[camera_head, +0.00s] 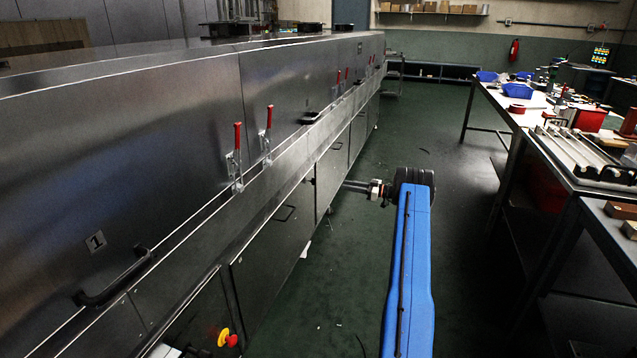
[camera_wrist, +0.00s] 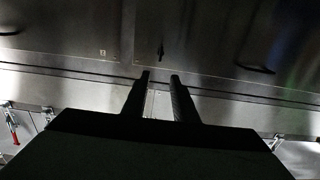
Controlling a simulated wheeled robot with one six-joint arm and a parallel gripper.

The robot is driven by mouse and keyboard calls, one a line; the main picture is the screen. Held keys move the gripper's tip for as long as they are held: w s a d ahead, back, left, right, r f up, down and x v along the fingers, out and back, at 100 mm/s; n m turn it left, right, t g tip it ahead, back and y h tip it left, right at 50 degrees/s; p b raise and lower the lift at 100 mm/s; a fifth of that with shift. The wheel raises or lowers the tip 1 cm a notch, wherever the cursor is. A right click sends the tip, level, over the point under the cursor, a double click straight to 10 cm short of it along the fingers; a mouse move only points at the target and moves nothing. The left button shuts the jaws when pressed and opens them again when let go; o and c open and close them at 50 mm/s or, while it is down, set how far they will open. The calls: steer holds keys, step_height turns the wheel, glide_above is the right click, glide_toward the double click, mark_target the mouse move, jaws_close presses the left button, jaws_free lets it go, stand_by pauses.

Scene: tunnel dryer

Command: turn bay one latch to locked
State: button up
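A small dark latch (camera_wrist: 161,50) sits on the metal front of the dryer in the wrist view, near a door seam. It looks roughly upright in that picture; its locked or unlocked state cannot be told. In the head view a small dark fitting (camera_head: 310,181), seemingly the same latch, shows on the lower front. My gripper (camera_wrist: 161,75) is open and empty, its two dark fingers apart and the latch showing just beyond their tips. In the head view my gripper (camera_head: 347,185) points left at the lower front, apart from it.
The dryer's upper panel carries a "1" label (camera_head: 95,241), a black handle (camera_head: 113,279) and red-handled clamps (camera_head: 237,150). A lower door handle (camera_head: 285,213) is near the latch.

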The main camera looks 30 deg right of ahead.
steer(key=x, duration=1.6)
steer(key=shift+a, duration=0.1)
jaws_close()
